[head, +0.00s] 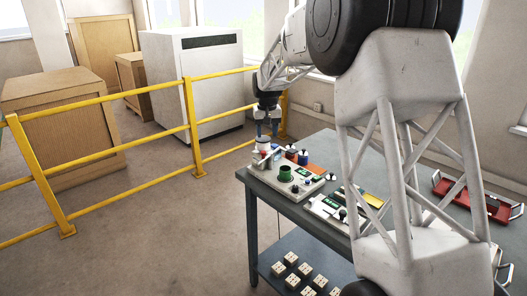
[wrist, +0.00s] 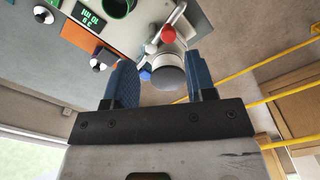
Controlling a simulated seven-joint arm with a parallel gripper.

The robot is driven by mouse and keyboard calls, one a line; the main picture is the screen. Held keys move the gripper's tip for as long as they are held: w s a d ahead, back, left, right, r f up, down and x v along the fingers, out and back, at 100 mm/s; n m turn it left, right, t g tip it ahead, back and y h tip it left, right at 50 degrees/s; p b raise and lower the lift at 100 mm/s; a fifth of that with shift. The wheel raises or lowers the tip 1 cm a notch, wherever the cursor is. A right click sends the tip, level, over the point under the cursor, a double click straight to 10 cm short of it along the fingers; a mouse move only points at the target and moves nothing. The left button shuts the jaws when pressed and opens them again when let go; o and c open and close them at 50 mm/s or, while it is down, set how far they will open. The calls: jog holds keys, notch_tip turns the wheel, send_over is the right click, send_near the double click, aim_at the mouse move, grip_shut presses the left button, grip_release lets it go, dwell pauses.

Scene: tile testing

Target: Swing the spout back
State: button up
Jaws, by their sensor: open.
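A small tap with a rounded grey body (wrist: 170,72) stands at the end of a light panel, at the table's near left corner. It shows in the head view as a pale cylinder (head: 263,144). In the wrist view a thin silver spout-like bar (wrist: 177,14) runs beside a red knob (wrist: 168,34), and a blue knob (wrist: 145,75) is on the other side. I cannot tell the bar's exact shape. My gripper (wrist: 161,66) is open, its blue fingers on either side of the grey body with visible gaps. In the head view my gripper (head: 268,120) is just above the tap.
The panel (head: 312,180) also carries a green cup-like part (head: 285,172), a display and several knobs. A second panel and a red tray (head: 470,198) lie farther right. A yellow railing (head: 190,125) stands left of the table (head: 262,188). The floor beside it is clear.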

aim_at(263, 152)
jog(key=shift+w+a+f, duration=0.65)
jog(key=shift+w+f, duration=0.15)
jog(key=shift+w, duration=0.2)
jog(key=shift+f, duration=3.85)
jog(key=shift+c, duration=0.3)
grip_shut()
